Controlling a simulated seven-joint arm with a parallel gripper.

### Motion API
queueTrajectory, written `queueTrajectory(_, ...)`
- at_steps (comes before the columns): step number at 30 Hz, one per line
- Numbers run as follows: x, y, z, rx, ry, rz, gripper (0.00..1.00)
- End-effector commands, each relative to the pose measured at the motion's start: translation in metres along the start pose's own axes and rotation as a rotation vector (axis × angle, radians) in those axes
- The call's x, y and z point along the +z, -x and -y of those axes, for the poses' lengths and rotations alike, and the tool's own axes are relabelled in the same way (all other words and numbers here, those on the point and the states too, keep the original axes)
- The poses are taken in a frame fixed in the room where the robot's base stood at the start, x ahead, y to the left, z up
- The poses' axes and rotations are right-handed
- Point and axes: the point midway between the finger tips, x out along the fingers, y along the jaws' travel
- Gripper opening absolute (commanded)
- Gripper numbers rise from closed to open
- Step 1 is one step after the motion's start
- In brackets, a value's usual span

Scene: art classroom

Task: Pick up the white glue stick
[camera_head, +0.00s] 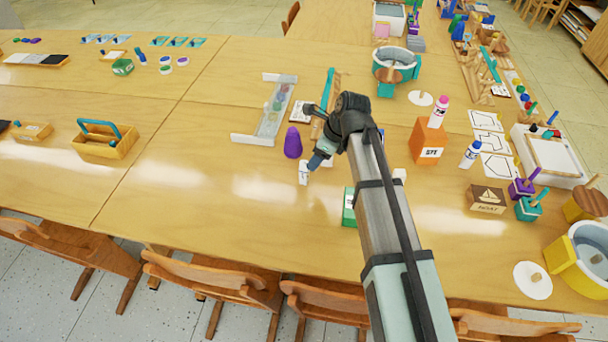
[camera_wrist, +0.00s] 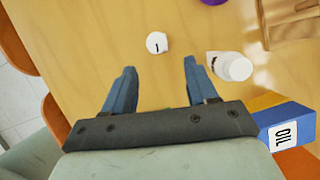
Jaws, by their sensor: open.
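A small white upright piece (camera_head: 304,172), which looks like the white glue stick, stands on the table just below and left of my gripper (camera_head: 319,158) in the head view. In the wrist view a round white top with a dark mark (camera_wrist: 157,43), seemingly the same piece, lies ahead of and between the fingertips. My gripper (camera_wrist: 159,68) is open, with nothing between its blue fingers. A white bottle-like piece (camera_wrist: 230,66) is beside the right finger in the wrist view, apart from it. No label is readable on either white piece.
A purple cone (camera_head: 293,142) stands close to the white piece. A green box (camera_head: 349,207) is next to my arm, and an orange box (camera_head: 427,142) stands further right.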

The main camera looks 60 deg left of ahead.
Motion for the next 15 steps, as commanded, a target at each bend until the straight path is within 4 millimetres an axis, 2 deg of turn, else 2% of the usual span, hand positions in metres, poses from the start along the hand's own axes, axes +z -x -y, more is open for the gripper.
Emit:
queueTrajectory(1,0.0,-0.011,0.0,0.002,0.0,-0.001,0.58)
queueTrajectory(6,0.001,-0.035,0.0,0.001,0.001,0.001,0.58)
queueTrajectory(15,0.001,-0.052,0.0,0.0,0.0,0.002,0.58)
